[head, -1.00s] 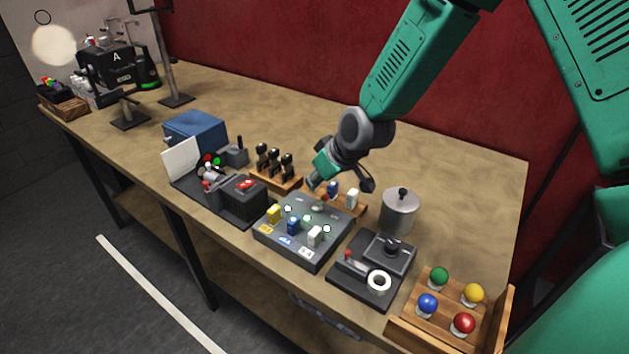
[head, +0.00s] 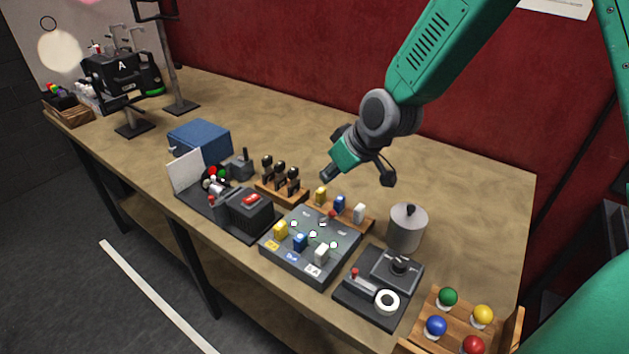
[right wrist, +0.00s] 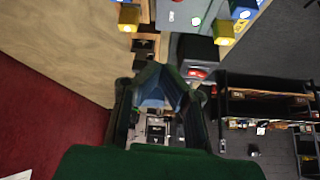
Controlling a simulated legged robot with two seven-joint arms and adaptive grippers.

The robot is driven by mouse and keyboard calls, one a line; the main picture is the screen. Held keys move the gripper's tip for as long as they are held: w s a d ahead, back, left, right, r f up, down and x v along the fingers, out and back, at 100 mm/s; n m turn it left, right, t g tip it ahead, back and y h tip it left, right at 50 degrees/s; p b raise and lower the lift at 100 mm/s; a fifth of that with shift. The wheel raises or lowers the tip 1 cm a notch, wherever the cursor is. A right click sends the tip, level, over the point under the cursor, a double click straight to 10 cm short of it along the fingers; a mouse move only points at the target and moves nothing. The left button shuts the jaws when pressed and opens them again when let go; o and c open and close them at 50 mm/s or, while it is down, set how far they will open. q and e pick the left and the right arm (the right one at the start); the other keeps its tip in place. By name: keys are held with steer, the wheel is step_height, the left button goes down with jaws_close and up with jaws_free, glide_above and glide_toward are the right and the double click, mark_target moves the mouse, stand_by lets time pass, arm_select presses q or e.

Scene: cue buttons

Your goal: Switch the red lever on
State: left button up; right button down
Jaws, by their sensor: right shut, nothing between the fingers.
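The red switch piece also shows in the right wrist view (right wrist: 197,73). My right gripper (head: 328,174) is shut and empty, above and behind the grey panel, apart from everything. Its fingers (right wrist: 161,88) fill the middle of the wrist view. My left gripper is out of view.
A grey panel (head: 285,259) carries yellow, blue and white levers. Behind it are a wooden rack (head: 348,221) with coloured pieces and black-handled levers (head: 280,174). A metal pot (head: 407,228) stands to the right. The table's back right (head: 470,190) is clear.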

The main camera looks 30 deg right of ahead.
steer(key=shift+s+d+r, duration=0.25)
steer(key=shift+s+r, duration=0.4)
steer(key=shift+s, duration=0.1)
steer(key=shift+s+d+r, duration=0.2)
steer(key=shift+s+r, duration=0.4)
steer(key=shift+s, duration=0.1)
steer(key=shift+s, duration=0.1)
steer(key=shift+f, duration=0.1)
